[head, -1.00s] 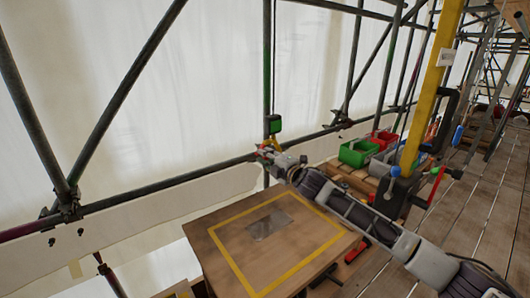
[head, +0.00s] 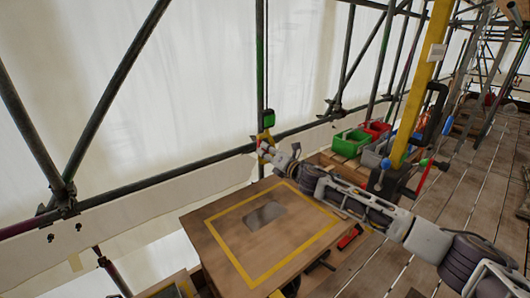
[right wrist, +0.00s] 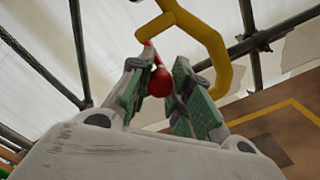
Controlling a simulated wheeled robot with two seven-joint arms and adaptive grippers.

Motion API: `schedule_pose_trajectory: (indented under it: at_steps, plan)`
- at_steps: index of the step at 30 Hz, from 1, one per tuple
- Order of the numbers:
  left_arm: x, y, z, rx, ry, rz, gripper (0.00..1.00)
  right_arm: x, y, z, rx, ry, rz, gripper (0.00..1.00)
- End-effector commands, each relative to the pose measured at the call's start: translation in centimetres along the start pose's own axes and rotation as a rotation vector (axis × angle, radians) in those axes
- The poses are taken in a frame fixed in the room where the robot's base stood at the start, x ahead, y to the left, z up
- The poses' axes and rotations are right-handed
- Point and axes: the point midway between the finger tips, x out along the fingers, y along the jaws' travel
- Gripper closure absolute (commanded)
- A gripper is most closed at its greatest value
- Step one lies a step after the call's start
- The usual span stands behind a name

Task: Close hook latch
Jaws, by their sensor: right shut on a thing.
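A yellow hook (right wrist: 207,45) hangs in front of my right gripper in the right wrist view, curving down on the right. A red knob (right wrist: 160,82), which looks like part of its latch, sits between the green-padded fingers of my right gripper (right wrist: 163,88). The gripper is shut on this knob. In the head view my right gripper (head: 264,151) is at the small yellow hook, just under a green block (head: 268,118) on a hanging line. The latch itself is too small there to tell how it stands. My left gripper is not in view.
A wooden table (head: 216,250) with a yellow taped square and a grey plate (head: 264,215) lies below my right arm. Green (head: 350,143) and red bins stand to the right, near a yellow post (head: 424,80). Dark scaffold tubes cross behind the hook.

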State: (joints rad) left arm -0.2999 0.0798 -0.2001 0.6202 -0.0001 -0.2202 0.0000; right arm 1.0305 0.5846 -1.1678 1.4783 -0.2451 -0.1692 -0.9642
Motion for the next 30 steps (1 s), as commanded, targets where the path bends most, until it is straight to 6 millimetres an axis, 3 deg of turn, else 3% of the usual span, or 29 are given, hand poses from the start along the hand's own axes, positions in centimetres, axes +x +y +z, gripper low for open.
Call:
schedule_pose_trajectory:
  at_steps: [17,18,22,30]
  plan:
    - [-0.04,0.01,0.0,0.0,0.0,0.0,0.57,-0.03,-0.33,-0.09,-0.045,0.002,-0.003,1.0]
    - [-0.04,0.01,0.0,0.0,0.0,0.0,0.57,-0.03,-0.34,-0.09,-0.045,0.002,-0.003,0.75]
    - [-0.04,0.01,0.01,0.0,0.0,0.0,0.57,-0.03,-0.31,-0.05,-0.044,0.002,-0.002,0.58]
    - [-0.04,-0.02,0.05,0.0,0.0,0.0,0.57,-0.01,-0.21,0.05,-0.044,0.001,-0.001,0.56]
